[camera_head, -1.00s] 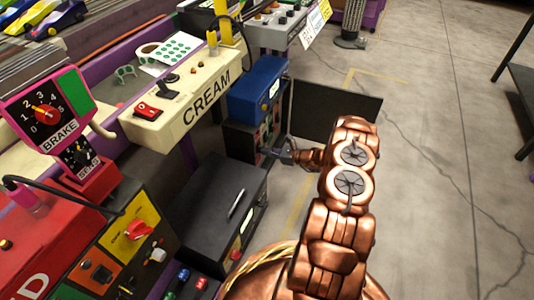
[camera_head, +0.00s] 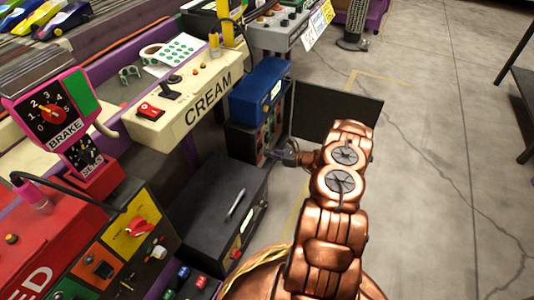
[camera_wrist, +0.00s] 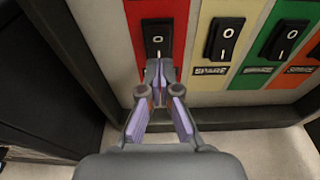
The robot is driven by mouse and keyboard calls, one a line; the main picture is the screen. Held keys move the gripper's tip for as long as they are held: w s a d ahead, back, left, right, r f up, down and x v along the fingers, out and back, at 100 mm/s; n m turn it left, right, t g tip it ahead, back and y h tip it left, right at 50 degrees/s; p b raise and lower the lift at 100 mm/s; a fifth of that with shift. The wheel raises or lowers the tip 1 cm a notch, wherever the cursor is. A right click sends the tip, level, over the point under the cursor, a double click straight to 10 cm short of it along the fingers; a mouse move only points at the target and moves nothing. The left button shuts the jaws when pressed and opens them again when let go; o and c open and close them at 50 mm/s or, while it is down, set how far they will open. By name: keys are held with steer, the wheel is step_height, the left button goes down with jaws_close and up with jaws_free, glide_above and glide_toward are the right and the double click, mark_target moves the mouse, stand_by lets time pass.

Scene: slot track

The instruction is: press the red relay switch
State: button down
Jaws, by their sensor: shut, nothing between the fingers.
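The red relay switch is a black rocker marked "0" (camera_wrist: 158,38) on a red panel strip (camera_wrist: 142,70), upper middle in the wrist view. My gripper (camera_wrist: 160,72) is shut and empty, its fingertips just below the rocker in that view. Whether the tips touch the panel I cannot tell. The fingers cover the strip's lower part and any label there. In the head view my gripper (camera_head: 287,158) is at the dark relay box (camera_head: 240,140) below the blue box, and the red switch cannot be made out.
In the wrist view, a yellow strip with a "SPARE" rocker (camera_wrist: 222,40) and a green strip with another rocker (camera_wrist: 285,42) lie to the right. In the head view, a black box (camera_head: 205,205) stands close left of my arm. Open floor (camera_head: 430,180) lies right.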

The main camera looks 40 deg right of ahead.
steer(key=s+d+f+p, duration=0.2)
steer(key=s+d, duration=0.4)
steer(key=s, duration=0.5)
steer(key=shift+f+p, duration=0.3)
steer(key=shift+p, duration=0.3)
